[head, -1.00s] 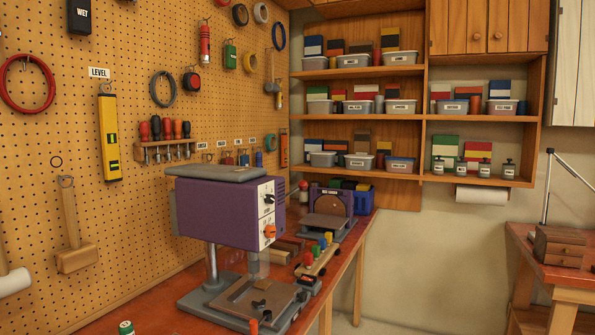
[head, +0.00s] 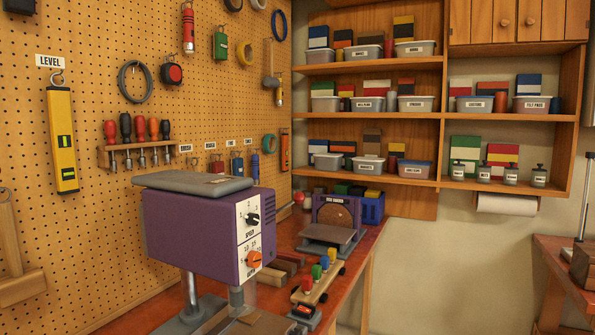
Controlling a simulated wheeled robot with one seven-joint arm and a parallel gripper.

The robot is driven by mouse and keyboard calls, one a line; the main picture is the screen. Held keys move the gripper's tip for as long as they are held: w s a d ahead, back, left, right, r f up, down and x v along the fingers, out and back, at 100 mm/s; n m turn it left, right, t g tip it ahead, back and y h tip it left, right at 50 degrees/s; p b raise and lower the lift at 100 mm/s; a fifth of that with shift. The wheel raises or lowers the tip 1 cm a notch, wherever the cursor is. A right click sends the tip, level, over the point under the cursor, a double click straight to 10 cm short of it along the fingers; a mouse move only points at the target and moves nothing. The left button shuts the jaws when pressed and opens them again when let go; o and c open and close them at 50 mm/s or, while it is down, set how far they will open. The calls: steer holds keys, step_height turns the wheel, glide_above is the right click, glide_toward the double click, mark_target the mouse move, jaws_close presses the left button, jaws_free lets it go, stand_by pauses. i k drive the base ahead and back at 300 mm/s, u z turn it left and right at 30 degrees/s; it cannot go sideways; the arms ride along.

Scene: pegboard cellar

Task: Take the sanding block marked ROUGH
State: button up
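I cannot make out any block with a readable ROUGH mark in the head view. My gripper is not in view.
The purple drill press (head: 190,222) stands in the foreground and hides part of the bench. Shelves (head: 370,121) hold tubs and boxes. Open floor lies right of the bench.

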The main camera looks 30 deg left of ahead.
mark_target(218, 166)
steer(key=z, duration=0.15)
steer(key=i, duration=1.6)
steer(key=u, duration=0.7)
steer(key=i, duration=1.2)
steer(key=u, duration=0.95)
